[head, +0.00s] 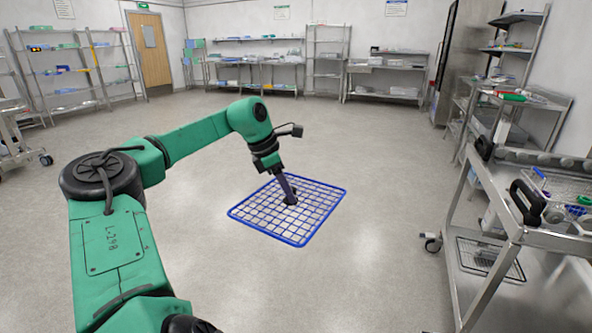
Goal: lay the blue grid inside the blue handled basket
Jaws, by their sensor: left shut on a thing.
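The blue grid (252,218) is a flat rectangular wire mesh with a thick blue rim, in the middle of the head view. My left gripper (290,199) comes down onto the grid's middle and is shut on it. The grid appears held roughly flat above the grey floor; its exact height is hard to tell. The fingertips are partly lost against the wires. A blue-edged wire container (541,184) shows at the right edge on a steel cart; I cannot tell whether it is the blue handled basket. My right gripper is out of view.
The steel cart (508,224) stands at the right, with a black handle-like object (528,202) on its near end and a wire basket (489,258) on its lower shelf. Shelving lines the back wall, with a wooden door (149,50) at left. The floor between is clear.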

